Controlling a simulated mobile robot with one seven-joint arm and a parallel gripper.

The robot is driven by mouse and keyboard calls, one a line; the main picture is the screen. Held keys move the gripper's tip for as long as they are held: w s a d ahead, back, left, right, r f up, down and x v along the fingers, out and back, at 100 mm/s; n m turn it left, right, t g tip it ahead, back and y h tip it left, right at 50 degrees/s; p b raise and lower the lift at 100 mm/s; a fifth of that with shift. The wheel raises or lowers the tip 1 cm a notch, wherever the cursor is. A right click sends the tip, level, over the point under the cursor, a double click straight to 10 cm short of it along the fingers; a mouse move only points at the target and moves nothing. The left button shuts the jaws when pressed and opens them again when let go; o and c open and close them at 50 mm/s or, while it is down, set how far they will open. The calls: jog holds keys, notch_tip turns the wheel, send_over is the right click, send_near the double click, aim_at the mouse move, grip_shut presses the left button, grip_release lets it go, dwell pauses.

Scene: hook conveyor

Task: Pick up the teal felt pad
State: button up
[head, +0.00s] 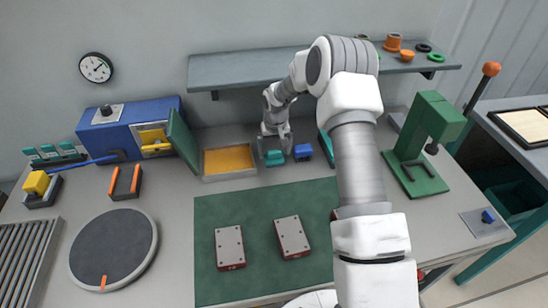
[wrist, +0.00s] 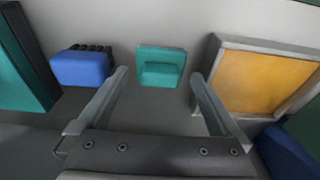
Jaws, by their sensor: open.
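A small teal block-like piece, which I take to be the teal felt pad (head: 274,158), sits at the back of the bench between a yellow-bottomed tray and a blue piece. In the wrist view the pad (wrist: 161,68) lies straight ahead, between and just beyond my fingertips. My gripper (head: 274,136) is above and behind it in the head view, pointing down. In the wrist view my gripper (wrist: 159,75) is open, with one finger to each side of the pad. No contact with the pad is clear.
The tray (wrist: 213,80) stands close to the pad on one side. A blue piece with dark bristles (wrist: 80,68) is on the other, beside a larger teal object (wrist: 15,65). A shelf (head: 240,70) hangs above.

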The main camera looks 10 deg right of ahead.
jog(key=shift+w+f, duration=0.25)
jog(key=shift+f, duration=0.95)
jog(key=shift+c, duration=0.3)
jog(key=c, duration=1.1)
jog(key=shift+r, duration=0.45)
jog(key=r, duration=0.2)
jog(key=r+b, duration=0.1)
jog(key=shift+s+d+r, duration=0.15)
jog(key=shift+s+r, duration=0.1)
jog(key=shift+r, duration=0.05)
jog(key=s+d+r, duration=0.1)
jog(key=s+r, duration=0.1)
jog(key=s, duration=0.1)
jog(key=s+d+r+b, duration=0.1)
jog(key=s+d+r, duration=0.1)
jog(key=s, duration=0.1)
jog(key=s+d+r, duration=0.1)
jog(key=s+r, duration=0.1)
jog(key=s, duration=0.2)
jog(key=shift+d+r, duration=0.25)
jog(key=shift+d, duration=0.1)
